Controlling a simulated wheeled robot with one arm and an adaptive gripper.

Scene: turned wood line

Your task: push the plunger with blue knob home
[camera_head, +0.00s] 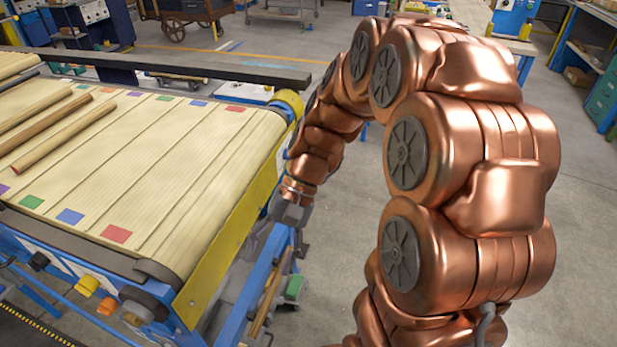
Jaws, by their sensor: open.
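I cannot clearly pick out the plunger with the blue knob in the head view. My copper arm hides part of the floor and the machine's right end. My gripper (292,212) is small and grey, low beside the right end of the conveyor, next to its yellow side rail. It is open, and I see nothing held in it. Its fingertips are too small to tell whether they touch anything.
The conveyor (170,150) carries wooden rods (62,137) and coloured squares. Its yellow rail (235,222) and blue frame stand close to my gripper. A green block (295,287) sits low beside the frame.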

